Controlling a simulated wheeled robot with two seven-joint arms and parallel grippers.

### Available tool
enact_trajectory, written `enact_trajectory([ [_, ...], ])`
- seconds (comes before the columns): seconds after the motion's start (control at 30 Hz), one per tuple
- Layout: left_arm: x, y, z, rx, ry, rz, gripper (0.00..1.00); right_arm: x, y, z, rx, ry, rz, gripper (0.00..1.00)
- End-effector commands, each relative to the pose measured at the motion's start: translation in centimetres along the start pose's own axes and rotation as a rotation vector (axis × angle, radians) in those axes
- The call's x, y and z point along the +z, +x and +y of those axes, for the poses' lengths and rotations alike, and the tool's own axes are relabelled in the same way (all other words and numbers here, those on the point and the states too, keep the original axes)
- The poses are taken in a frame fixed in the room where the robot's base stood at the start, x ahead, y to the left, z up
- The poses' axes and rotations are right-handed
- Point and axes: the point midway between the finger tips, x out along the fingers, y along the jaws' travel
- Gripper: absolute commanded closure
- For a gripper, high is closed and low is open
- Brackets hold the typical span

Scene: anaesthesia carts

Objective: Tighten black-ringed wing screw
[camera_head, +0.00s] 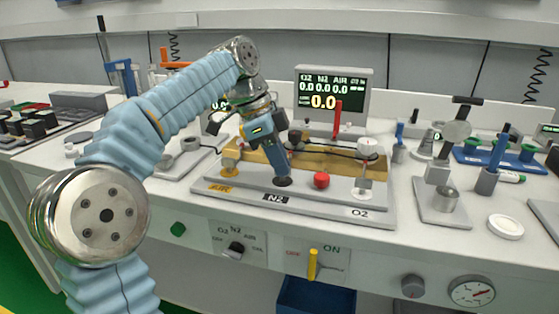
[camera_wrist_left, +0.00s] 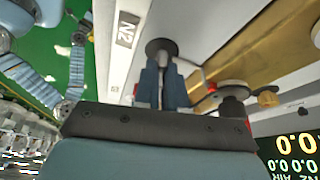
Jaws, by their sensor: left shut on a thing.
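The black-ringed wing screw stands at the N2 label (camera_head: 276,198) on the front of the grey manifold base. Its round black ring (camera_head: 283,182) shows just under my left gripper (camera_head: 281,170), which points down onto it. In the left wrist view the black ring (camera_wrist_left: 158,46) lies beyond the blue fingertips of the left gripper (camera_wrist_left: 163,72). The fingers are shut on the screw, with a thin grey post showing between them. The screw's wings are mostly hidden by the fingers. My right gripper is not in view.
A red knob (camera_head: 321,180) stands close to the right of the left gripper. A yellowish fitting (camera_head: 229,167) is at AIR, and a silver fitting (camera_head: 362,186) is at O2. The brass-coloured block (camera_head: 330,160) and display (camera_head: 333,95) are behind.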

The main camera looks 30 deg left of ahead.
Motion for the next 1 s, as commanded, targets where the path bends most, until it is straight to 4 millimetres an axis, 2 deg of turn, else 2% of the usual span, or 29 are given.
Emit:
enact_trajectory([
  [0.3, 0.0, -0.08, -0.09, 0.031, 0.081, 0.001, 1.0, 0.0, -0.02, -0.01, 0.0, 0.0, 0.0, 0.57],
  [0.77, 0.0, -0.09, -0.1, 0.034, 0.09, 0.0, 1.0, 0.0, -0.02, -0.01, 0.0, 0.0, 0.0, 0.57],
  [0.8, 0.0, -0.09, -0.1, 0.034, 0.09, 0.0, 0.83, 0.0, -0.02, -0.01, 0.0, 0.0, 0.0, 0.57],
  [0.93, 0.0, -0.07, -0.08, 0.035, 0.09, 0.0, 0.64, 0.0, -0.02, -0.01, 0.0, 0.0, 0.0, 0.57],
  [1.0, 0.0, -0.06, -0.08, 0.036, 0.09, 0.0, 0.64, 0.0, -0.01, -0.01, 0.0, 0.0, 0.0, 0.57],
])
